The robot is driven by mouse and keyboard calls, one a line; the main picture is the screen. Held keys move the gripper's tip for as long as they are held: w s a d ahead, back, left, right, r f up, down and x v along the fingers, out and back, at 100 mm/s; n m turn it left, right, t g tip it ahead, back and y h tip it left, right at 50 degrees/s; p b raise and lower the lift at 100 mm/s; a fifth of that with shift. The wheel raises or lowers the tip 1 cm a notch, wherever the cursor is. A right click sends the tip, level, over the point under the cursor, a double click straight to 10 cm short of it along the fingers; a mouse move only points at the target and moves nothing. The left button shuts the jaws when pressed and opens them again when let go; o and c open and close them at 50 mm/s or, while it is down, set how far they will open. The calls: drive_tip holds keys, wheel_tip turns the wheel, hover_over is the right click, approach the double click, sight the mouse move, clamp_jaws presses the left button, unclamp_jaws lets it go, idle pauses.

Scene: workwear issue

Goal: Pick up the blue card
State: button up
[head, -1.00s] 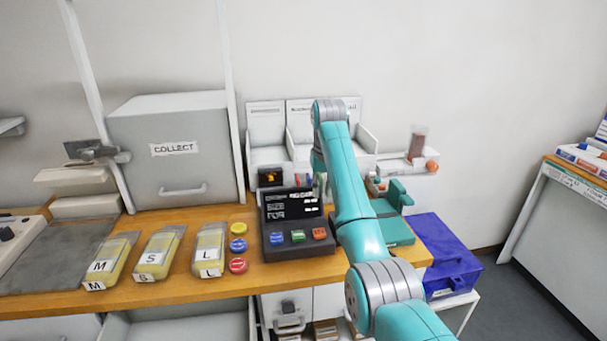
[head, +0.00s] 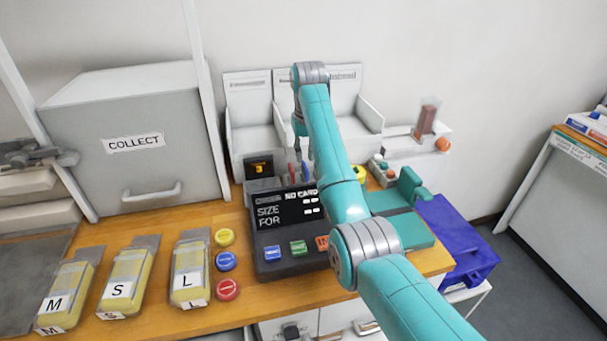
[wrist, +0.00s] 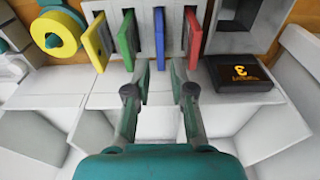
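The blue card (wrist: 159,38) stands on edge in a pale slotted rack (wrist: 174,14) in the wrist view, between a green card (wrist: 129,38) and a red card (wrist: 194,38). A yellow card (wrist: 97,42) stands beyond the green one. My gripper (wrist: 160,72) is open and empty, its fingertips on either side of the blue card's near end. I cannot tell whether they touch any card. In the head view the blue card (head: 305,171) is a thin sliver, partly hidden by my arm, and my gripper (head: 299,126) is above the rack.
A small black display (wrist: 239,73) stands close beside the red card. A yellow and green roll (wrist: 57,33) is near the yellow card. The dark console (head: 290,220) with coloured buttons is in front of the rack. White bins (head: 252,125) stand behind.

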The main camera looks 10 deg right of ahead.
sight(305, 165)
wheel_tip(305, 165, down, 6)
drive_tip(key=shift+f, duration=0.15)
drive_tip(key=shift+w+f, duration=0.15)
drive_tip(key=shift+f, duration=0.3)
clamp_jaws()
